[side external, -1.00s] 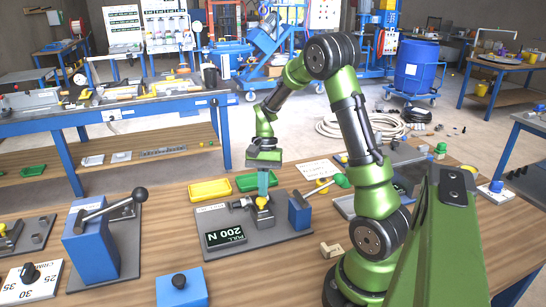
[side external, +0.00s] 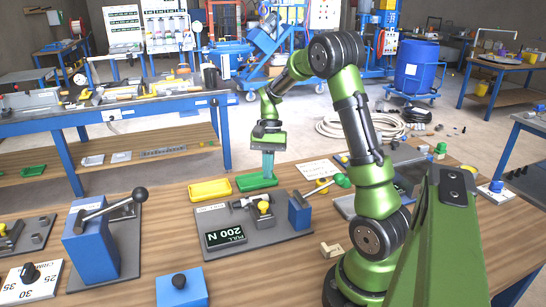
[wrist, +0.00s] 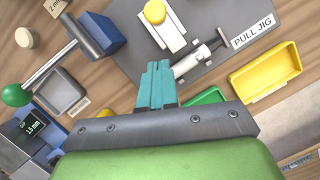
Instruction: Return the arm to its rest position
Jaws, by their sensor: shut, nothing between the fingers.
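My gripper (side external: 268,174) has its teal fingers closed together and empty, pointing down. In the side view it appears above and in front of the green tray (side external: 257,182), behind the pull jig (side external: 260,230). In the wrist view the shut fingers (wrist: 157,72) stand beside the jig's grey plate, near the small clamp cylinder (wrist: 194,62). The jig's yellow knob (side external: 264,208) is clear of the fingers; it also shows in the wrist view (wrist: 155,11). The exact height of the fingers over the bench is hard to tell.
A yellow tray (side external: 210,190) lies left of the green tray. A blue block with a green-knobbed lever (side external: 341,181) stands at the jig's right. A blue lever press (side external: 101,242) is at the left, and a blue button box (side external: 182,287) is in front. Bare wood lies between them.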

